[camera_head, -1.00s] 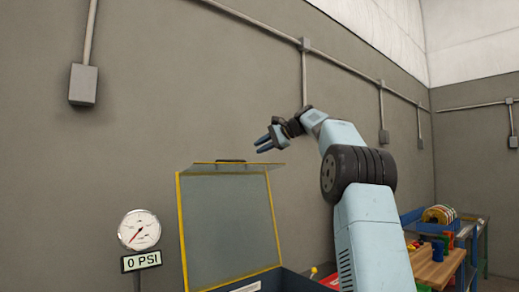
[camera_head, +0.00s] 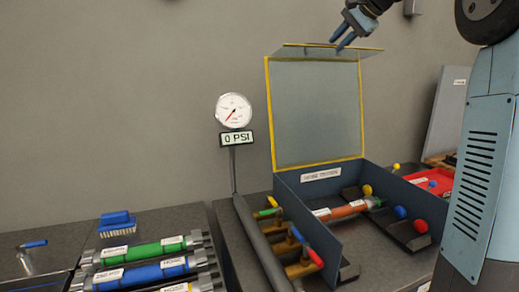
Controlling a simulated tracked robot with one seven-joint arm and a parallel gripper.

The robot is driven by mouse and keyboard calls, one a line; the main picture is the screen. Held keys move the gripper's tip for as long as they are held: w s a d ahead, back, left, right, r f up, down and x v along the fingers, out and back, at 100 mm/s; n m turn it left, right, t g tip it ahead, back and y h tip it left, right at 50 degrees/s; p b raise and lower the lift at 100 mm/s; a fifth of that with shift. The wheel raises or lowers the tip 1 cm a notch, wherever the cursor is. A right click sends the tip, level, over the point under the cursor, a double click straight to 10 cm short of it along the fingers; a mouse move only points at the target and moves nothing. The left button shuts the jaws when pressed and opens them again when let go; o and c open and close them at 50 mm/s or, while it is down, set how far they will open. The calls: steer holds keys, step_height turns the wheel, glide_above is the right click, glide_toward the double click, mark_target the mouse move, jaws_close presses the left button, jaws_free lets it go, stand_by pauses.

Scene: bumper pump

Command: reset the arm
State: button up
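My gripper (camera_head: 346,36) is at the top of the head view, above the top edge of the raised clear lid. Its two blue fingers look apart, with nothing visible between them. My blue-grey arm comes down the right side of the view. The dark box (camera_head: 318,192) stands below with its yellow-framed lid (camera_head: 268,115) upright. An orange hose (camera_head: 340,211) lies inside the box. Part of the box interior is hidden by its front wall.
A pressure gauge (camera_head: 233,110) reading 0 PSI stands left of the box. Green (camera_head: 155,249) and blue (camera_head: 155,272) hoses lie at the lower left, near a blue brush (camera_head: 116,218). A red tray (camera_head: 432,182) is at the right. The wall behind is bare.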

steer(key=s+f+n+h, duration=0.2)
steer(key=s+f+n, duration=0.1)
steer(key=s+f, duration=0.7)
steer(key=s+f+n+g+h, duration=0.1)
steer(key=s+f+n+h, duration=0.1)
steer(key=s+f, duration=0.8)
steer(key=s+f+n+g+h, duration=0.1)
steer(key=s+f, duration=0.9)
steer(key=s, duration=1)
steer(key=a+n+h, duration=0.1)
steer(key=n, duration=0.1)
steer(key=shift+f+n, duration=0.15)
steer(key=shift+n, duration=0.25)
